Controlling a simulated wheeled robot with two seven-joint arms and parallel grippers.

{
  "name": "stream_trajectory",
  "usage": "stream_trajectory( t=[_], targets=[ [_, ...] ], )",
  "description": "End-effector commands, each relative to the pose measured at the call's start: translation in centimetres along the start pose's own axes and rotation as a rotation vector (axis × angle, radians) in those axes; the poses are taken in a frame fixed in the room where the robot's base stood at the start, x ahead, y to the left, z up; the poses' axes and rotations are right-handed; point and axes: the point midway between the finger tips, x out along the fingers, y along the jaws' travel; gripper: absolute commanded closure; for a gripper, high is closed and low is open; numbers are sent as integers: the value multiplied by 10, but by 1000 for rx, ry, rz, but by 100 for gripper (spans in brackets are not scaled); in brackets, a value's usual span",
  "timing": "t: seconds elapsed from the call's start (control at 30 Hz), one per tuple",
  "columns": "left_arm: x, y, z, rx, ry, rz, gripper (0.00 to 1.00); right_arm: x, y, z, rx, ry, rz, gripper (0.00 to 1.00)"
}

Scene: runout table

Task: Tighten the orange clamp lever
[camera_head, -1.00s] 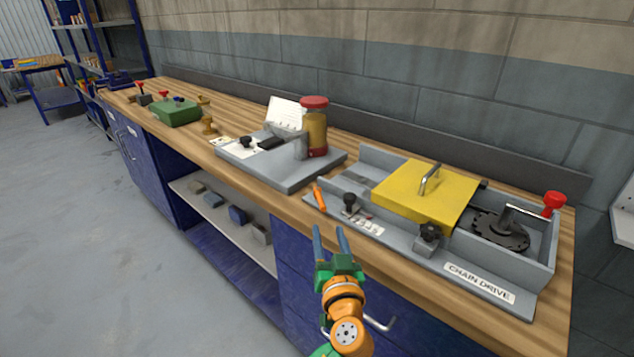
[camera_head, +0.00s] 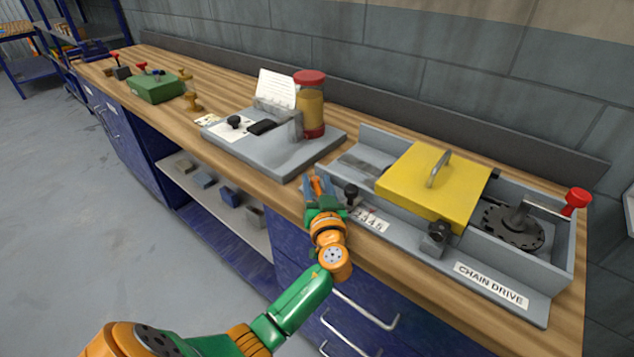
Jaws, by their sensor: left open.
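The orange clamp lever (camera_head: 317,186) stands at the left front end of the grey chain drive fixture, near the bench's front edge. My left gripper (camera_head: 317,183) is open, with its two blue-grey fingers on either side of the lever. Whether the fingers touch the lever cannot be told. The lower part of the lever is hidden behind the gripper. My right gripper is not in view.
The chain drive tray (camera_head: 525,298) holds a yellow cover (camera_head: 420,185) with a handle, a dark sprocket (camera_head: 512,226) and a red knob (camera_head: 577,199). A black knob (camera_head: 351,192) stands close right of the gripper. A grey plate fixture (camera_head: 290,160) with a red-capped jar (camera_head: 311,105) lies behind.

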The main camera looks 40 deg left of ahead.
Motion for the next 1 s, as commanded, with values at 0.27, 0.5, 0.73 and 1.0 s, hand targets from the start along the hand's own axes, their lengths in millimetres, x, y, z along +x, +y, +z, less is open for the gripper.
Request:
stream_trajectory(
  t=[0.27, 0.5, 0.73, 1.0],
  targets=[
    [0, 0, 0, 0, 0, 0, 100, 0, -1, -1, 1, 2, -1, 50],
    [0, 0, 0, 1, -1, 0, 100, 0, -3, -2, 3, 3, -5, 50],
    [0, 0, 0, 1, -1, 0, 100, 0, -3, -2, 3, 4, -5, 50],
    [-1, 0, 0, 1, -1, 1, 100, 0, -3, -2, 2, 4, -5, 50]
  ],
)
